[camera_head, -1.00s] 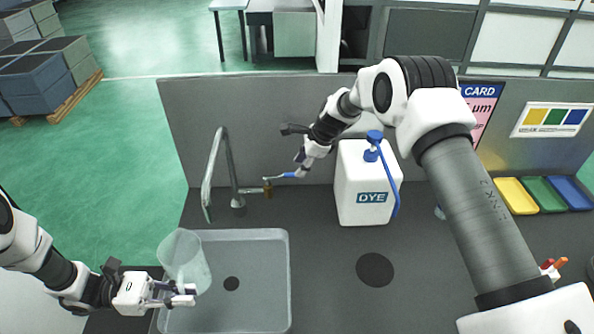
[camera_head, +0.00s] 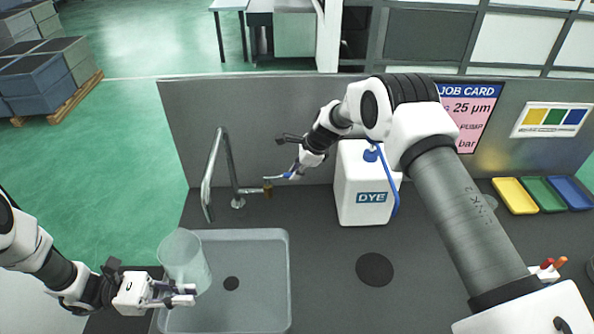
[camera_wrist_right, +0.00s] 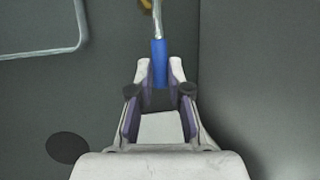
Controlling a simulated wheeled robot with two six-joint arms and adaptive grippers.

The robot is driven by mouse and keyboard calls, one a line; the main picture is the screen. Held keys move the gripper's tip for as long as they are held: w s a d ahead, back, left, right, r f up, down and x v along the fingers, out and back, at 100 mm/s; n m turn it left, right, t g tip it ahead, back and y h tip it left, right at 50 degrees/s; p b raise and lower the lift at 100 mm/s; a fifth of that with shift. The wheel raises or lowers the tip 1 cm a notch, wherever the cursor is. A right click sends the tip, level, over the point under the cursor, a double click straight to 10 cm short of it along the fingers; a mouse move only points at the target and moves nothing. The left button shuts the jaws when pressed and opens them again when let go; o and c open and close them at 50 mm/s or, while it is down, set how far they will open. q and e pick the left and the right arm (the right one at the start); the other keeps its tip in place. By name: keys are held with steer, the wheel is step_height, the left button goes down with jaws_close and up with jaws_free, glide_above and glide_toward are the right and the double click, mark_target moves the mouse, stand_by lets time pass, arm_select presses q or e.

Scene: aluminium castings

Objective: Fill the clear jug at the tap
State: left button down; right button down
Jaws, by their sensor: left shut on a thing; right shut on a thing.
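The clear jug (camera_head: 184,256) is upright over the left part of the sink (camera_head: 262,284) and shows no visible water. My left gripper (camera_head: 188,294) is shut on the jug, low on its side. The grey tap (camera_head: 222,160) stands behind the sink, its spout end (camera_head: 207,213) behind and slightly right of the jug's mouth. I see no stream. My right gripper (camera_head: 293,172) is shut on the tap's blue-ended lever (camera_head: 281,176). In the right wrist view the blue grip (camera_wrist_right: 159,60) sits between my fingertips (camera_wrist_right: 160,75).
A white DYE container (camera_head: 360,180) with a blue hose stands right of the lever, close to my right arm. A grey wall panel (camera_head: 270,120) rises behind. Yellow, green and blue trays (camera_head: 543,179) lie far right. The counter's middle is mostly clear.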

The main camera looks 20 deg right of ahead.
steer(key=shift+s+a+m+t+h, duration=0.25)
steer(key=shift+s+a+m+h, duration=0.35)
steer(key=shift+m, duration=0.7)
steer(key=shift+s+a+m+t+h, duration=0.35)
steer(key=shift+s+a+m, duration=0.45)
steer(key=shift+m, duration=0.5)
steer(key=shift+s+a+m+t+h, duration=0.2)
steer(key=shift+s+a+m+h, duration=0.35)
steer(key=shift+s+m, duration=0.55)
steer(key=shift+w, duration=0.25)
steer(key=c, duration=1.1)
jaws_free()
steer(key=v, duration=1.2)
